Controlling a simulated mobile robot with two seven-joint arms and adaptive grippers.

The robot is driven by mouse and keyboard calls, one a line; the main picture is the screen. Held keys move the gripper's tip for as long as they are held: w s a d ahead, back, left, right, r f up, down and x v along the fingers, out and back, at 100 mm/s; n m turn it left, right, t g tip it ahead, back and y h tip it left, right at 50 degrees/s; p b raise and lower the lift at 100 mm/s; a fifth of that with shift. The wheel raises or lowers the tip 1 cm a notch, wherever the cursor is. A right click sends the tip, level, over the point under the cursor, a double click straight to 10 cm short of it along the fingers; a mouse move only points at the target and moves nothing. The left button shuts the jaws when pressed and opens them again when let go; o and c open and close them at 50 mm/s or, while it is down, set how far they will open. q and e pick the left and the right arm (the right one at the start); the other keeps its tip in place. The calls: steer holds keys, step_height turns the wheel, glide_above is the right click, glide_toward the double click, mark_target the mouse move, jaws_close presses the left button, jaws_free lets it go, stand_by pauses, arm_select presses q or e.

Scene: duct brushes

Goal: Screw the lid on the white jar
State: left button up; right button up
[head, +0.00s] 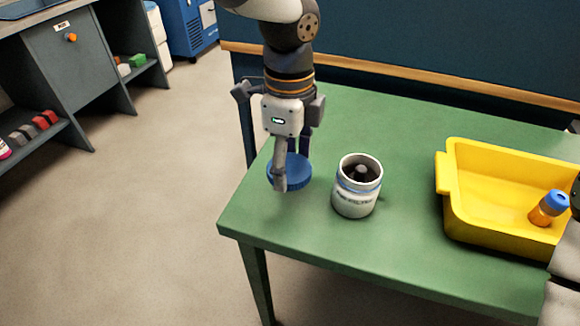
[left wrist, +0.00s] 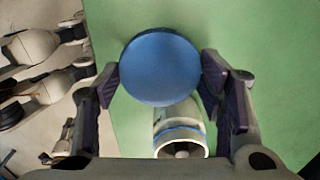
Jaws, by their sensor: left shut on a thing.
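The white jar (head: 357,190) stands upright and open on the green table, with a blue band below its rim and a grey piece inside. It also shows in the left wrist view (left wrist: 180,133), partly hidden behind the lid. My left gripper (head: 290,176) points down and is shut on the round blue lid (head: 297,175), left of the jar and apart from it. In the left wrist view the lid (left wrist: 160,66) lies flat between the two fingers. I cannot tell whether it touches the table. Of my right gripper only a dark part (head: 576,196) shows at the right edge.
A yellow tray (head: 492,236) sits on the right of the green table (head: 310,232), with an orange bottle with a blue cap (head: 548,208) in it. The table is clear around the jar. A grey shelf unit (head: 85,75) stands at the left.

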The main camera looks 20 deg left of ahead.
arm_select(q)
steer(key=s+d+r, duration=0.1)
steer(key=s+r, duration=0.5)
steer(key=s, duration=0.4)
steer(key=shift+s+d+r+p, duration=0.2)
steer(key=shift+s+d+p, duration=0.15)
steer(key=shift+p, duration=0.1)
arm_select(e)
steer(key=shift+w+r+t, duration=0.5)
steer(key=shift+w+r, duration=0.45)
steer(key=shift+w, duration=0.05)
